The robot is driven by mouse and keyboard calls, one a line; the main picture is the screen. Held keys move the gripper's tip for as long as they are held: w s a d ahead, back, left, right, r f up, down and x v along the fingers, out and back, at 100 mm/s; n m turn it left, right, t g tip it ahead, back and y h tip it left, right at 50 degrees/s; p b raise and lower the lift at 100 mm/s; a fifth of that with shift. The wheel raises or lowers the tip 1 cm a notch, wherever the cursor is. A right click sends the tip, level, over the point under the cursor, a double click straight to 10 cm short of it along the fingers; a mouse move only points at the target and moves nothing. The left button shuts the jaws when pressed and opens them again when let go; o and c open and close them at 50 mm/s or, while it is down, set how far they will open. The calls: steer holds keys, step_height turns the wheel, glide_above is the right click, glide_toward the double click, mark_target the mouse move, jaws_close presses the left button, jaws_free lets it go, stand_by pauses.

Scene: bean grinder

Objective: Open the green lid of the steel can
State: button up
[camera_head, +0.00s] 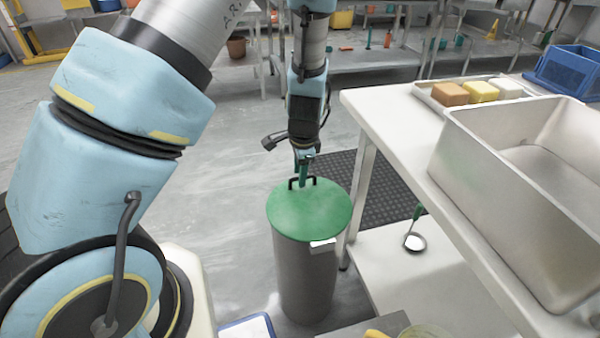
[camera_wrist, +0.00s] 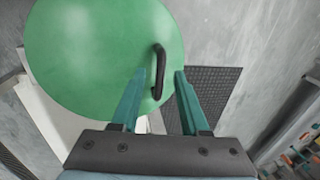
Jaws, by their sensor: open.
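The steel can (camera_head: 304,275) stands upright on the floor beside the white table. Its round green lid (camera_head: 308,212) lies flat on top. A black handle stands up from the lid near its far edge; in the wrist view the handle (camera_wrist: 158,70) shows near the lid's right edge. My gripper (camera_head: 303,178) is over the handle from above. In the wrist view its two teal fingers (camera_wrist: 162,75) are apart, with the handle between or just ahead of their tips. I cannot tell whether a finger touches it.
The white table (camera_head: 395,105) is close to the can's right, carrying a large steel basin (camera_head: 500,195) and a tray with several colored blocks (camera_head: 480,92). A ladle (camera_head: 415,241) lies on the lower shelf. A dark mat (camera_head: 380,185) lies behind the can. The floor left of the can is clear.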

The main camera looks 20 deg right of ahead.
steer(key=shift+c, duration=0.3)
jaws_close()
stand_by(1.1)
